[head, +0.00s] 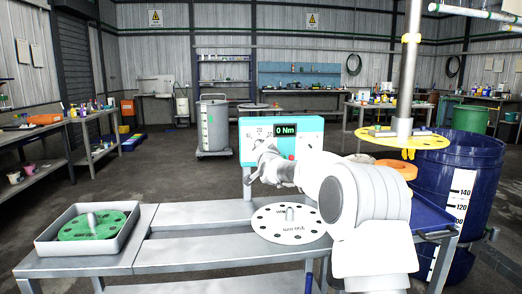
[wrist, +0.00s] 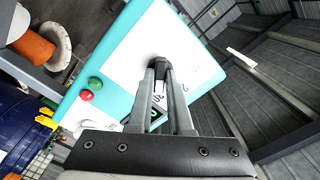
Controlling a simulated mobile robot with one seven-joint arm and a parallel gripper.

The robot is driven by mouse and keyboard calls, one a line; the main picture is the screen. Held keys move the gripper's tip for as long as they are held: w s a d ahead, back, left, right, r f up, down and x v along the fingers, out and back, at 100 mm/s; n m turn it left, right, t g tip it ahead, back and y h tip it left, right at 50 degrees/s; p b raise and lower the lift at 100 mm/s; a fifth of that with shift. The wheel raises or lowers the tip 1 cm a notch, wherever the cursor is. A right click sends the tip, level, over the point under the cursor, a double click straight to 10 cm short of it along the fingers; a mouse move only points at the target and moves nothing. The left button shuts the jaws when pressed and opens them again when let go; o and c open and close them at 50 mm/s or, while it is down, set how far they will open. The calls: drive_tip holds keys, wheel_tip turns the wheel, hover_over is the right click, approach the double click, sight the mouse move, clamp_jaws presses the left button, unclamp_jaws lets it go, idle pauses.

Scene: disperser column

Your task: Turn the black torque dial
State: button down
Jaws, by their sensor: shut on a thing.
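The torque box (head: 301,135) is a teal case with a white face on a stand behind the bench. Its display (head: 285,129) reads 0 Nm. The black torque dial (wrist: 158,62) is on the white face, mostly hidden between and behind my fingertips in the wrist view. My gripper (wrist: 161,72) is shut on the dial, its two grey fingers reaching to the face. In the head view my gripper (head: 263,152) covers the dial on the left half of the box. A red button (wrist: 87,96) and a green button (wrist: 96,82) sit near the box's edge.
The grey bench (head: 190,218) holds a tray (head: 48,243) with a green perforated disc (head: 75,228) at left and a white perforated disc (head: 268,232) near my arm. A yellow disc (head: 428,141) hangs on a shaft above a blue drum (head: 480,160) at right.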

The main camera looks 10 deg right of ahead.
drive_tip(key=shift+r, duration=0.15)
drive_tip(key=c, duration=0.8)
unclamp_jaws()
drive_tip(key=shift+c, duration=0.2)
drive_tip(key=s+p, duration=0.1)
drive_tip(key=s, duration=1.6)
drive_tip(key=shift+s, duration=0.2)
